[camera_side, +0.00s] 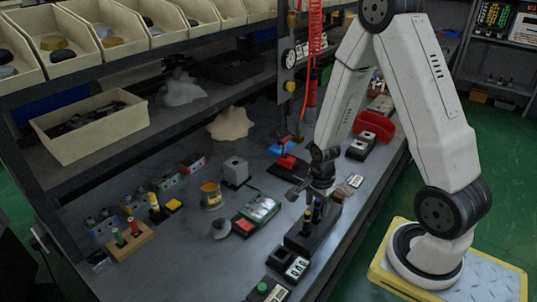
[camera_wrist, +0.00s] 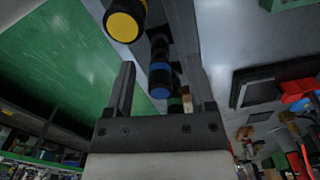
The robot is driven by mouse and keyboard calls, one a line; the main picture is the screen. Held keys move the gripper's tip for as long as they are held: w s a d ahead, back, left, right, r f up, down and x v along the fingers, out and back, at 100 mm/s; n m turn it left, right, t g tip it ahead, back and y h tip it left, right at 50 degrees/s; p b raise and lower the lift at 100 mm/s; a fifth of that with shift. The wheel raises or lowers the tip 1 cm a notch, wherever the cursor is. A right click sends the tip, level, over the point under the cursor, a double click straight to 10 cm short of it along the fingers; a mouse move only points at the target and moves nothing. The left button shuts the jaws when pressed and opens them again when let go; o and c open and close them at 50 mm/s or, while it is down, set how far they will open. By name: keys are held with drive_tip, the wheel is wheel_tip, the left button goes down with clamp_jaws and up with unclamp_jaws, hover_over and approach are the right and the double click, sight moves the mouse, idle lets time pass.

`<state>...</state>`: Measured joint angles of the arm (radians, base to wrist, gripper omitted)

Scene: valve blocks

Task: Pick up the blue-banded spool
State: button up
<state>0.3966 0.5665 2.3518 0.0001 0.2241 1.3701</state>
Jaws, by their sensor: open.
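My gripper (camera_side: 319,192) points down over a long black block (camera_side: 299,240) near the bench's front edge. In the wrist view its two fingers (camera_wrist: 158,68) are apart. The blue-banded spool (camera_wrist: 160,80), dark with a blue ring, shows between them; I cannot tell how deep it sits between the fingers, and nothing shows them closed on it. A dark spool with a yellow end (camera_wrist: 125,24) is beside it, and a green-banded one (camera_wrist: 175,104) lies beyond. In the side view the spools on the block are small and partly hidden by my gripper.
A green-and-grey valve block (camera_side: 257,211) and a red one (camera_side: 288,162) stand near my gripper. A wooden block with green and red pegs (camera_side: 128,243) is at the left. A grey box (camera_side: 235,172) stands mid-bench. A cream bin (camera_side: 90,130) sits on the shelf.

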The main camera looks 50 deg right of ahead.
drive_tip(key=shift+f, duration=0.25)
idle(0.3)
clamp_jaws()
